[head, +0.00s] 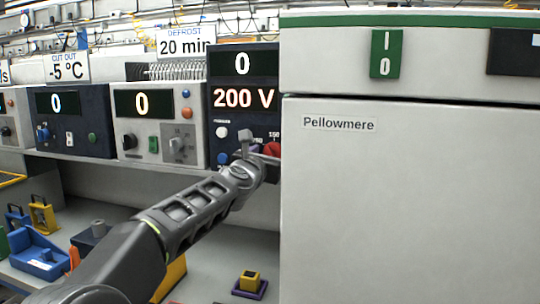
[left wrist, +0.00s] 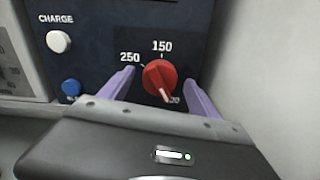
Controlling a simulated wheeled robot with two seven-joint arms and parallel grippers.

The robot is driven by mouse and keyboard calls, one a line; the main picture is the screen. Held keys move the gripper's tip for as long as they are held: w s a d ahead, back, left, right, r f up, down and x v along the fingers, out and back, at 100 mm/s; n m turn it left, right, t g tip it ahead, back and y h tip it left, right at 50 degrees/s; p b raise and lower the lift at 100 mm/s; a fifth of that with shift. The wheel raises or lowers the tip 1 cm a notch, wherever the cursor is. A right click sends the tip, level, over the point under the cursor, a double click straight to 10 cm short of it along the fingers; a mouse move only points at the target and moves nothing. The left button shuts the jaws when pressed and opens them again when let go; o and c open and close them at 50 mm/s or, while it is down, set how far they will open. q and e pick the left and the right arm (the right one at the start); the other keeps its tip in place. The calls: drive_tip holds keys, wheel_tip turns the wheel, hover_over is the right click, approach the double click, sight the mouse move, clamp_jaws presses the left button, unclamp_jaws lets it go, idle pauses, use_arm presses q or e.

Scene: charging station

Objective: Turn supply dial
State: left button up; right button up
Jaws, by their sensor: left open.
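The supply dial (left wrist: 159,75) is a red round knob on a dark blue panel (head: 217,122). In the left wrist view its pale pointer is toward the lower right, near a partly hidden label. Labels 250 and 150 are at its left and top. My left gripper (left wrist: 158,82) is open, with one purple finger on each side of the dial; I cannot tell whether they touch it. In the head view the gripper (head: 250,152) covers part of the red dial (head: 273,149). The panel's displays read 0 and 200 V. My right gripper is not in view.
A white CHARGE button (left wrist: 59,41) and a blue button (left wrist: 71,87) sit left of the dial. A large pale cabinet (head: 400,200) stands close on the right. Other instrument boxes (head: 160,125) line the shelf on the left. A yellow-and-purple block (head: 250,284) lies on the lower bench.

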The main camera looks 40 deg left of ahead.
use_arm(q)
drive_tip(key=shift+c, duration=0.2)
drive_tip(key=c, duration=1.3)
drive_tip(key=shift+m, duration=0.3)
drive_tip(key=shift+m, duration=2.6)
drive_tip(key=o, duration=1.3)
drive_tip(key=shift+o, duration=0.2)
